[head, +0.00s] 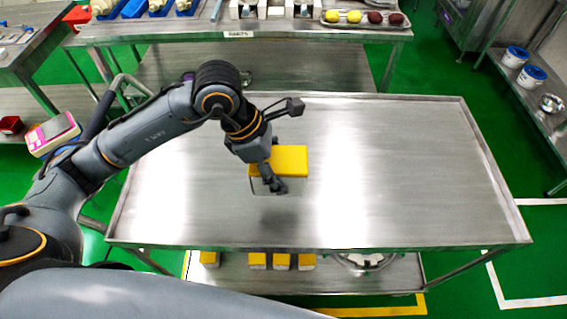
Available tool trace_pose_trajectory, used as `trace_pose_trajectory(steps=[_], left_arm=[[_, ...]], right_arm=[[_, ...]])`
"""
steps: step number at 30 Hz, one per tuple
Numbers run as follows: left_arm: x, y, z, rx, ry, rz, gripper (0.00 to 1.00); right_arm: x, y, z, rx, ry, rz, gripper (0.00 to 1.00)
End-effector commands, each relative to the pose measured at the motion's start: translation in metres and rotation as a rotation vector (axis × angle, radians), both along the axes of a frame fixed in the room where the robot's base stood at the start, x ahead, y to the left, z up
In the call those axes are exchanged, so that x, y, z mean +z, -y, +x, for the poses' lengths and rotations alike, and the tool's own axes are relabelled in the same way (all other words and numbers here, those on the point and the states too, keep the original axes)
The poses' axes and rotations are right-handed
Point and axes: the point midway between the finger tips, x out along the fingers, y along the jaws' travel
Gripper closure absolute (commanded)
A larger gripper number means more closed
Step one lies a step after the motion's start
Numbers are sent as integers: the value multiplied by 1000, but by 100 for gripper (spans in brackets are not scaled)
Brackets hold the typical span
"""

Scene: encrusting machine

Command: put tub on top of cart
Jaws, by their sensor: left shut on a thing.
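The tub (279,161) has a flat yellow lid and a pale grey body. My left gripper (272,172) is shut on it, with a dark finger across its front side. The gripper holds the tub over the middle of the steel cart top (400,170). A dark shadow lies on the metal in front of the tub, so it seems to be a little above the surface. Part of the tub is hidden behind the gripper. My right gripper is not in view.
The cart top is otherwise bare, with a low raised rim. Several yellow-lidded tubs (282,261) stand on the cart's lower shelf. A steel table (260,30) with trays stands behind. White buckets with blue lids (531,77) sit on a shelf at right.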

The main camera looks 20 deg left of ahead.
Motion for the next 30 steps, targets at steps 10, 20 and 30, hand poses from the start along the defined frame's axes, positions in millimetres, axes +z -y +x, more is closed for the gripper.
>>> trace_pose_trajectory(steps=[10,20,30], left_arm=[[-49,-12,45,0,1,-3,89],[-79,-14,53,1,-2,-2,89],[-92,-14,54,-1,3,-2,89]], right_arm=[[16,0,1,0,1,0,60],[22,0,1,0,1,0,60],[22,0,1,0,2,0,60]])
